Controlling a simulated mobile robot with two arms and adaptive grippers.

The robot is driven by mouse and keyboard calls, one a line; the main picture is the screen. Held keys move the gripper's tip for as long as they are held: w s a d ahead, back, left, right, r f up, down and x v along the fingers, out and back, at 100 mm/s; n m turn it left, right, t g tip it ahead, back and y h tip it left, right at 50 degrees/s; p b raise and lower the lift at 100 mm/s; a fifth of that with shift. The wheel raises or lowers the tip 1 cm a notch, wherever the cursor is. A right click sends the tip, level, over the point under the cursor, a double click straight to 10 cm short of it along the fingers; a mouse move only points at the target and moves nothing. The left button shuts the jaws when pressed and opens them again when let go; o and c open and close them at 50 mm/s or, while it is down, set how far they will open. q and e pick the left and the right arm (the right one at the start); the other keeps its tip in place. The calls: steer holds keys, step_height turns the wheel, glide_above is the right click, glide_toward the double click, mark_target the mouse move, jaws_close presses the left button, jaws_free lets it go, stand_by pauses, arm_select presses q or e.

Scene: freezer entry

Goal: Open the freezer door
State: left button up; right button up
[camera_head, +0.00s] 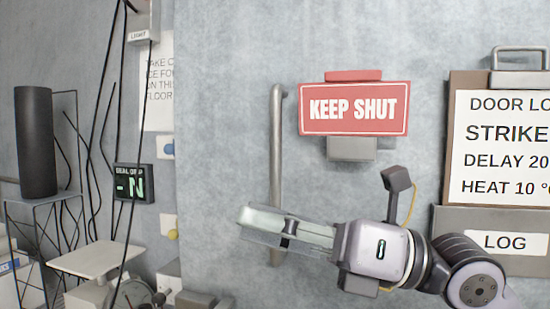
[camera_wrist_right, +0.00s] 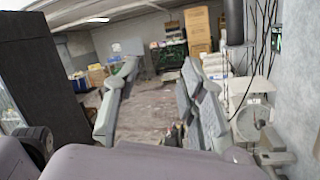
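The freezer door (camera_head: 230,110) is a large grey panel that looks closed in the head view. Its vertical bar handle (camera_head: 277,150) stands left of the red KEEP SHUT sign (camera_head: 353,109). My right gripper (camera_head: 247,224) comes from the right and points left across the lower part of the handle, hiding a stretch of it. The handle's lower end shows below the fingers. In the right wrist view the right gripper's fingers (camera_wrist_right: 160,75) are apart, with no bar visible between them. I cannot tell whether they touch the handle. My left gripper is not in view.
A clipboard sign (camera_head: 500,140) and a LOG box (camera_head: 495,240) are on the right. At left are a black cylinder (camera_head: 35,140) on a wire stand, hanging cables, a seal display (camera_head: 133,184) and a scale (camera_head: 98,260). The wrist view shows cardboard boxes (camera_wrist_right: 197,30) far off.

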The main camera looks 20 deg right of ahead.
steer(key=w+d+r+t+h, duration=0.2)
steer(key=d+t+h, duration=0.3)
steer(key=d+h, duration=0.1)
steer(key=m+t+h, duration=0.4)
steer(key=h, duration=0.2)
glide_toward(280, 157)
steer(key=p+x, duration=0.7)
steer(key=x, duration=0.2)
steer(key=shift+w+a, duration=0.15)
steer(key=shift+w, duration=0.15)
steer(key=shift+w+a+f+p, duration=0.15)
steer(key=shift+w+a+p, duration=0.15)
steer(key=shift+w, duration=0.35)
steer(key=shift+c, duration=0.2)
jaws_close()
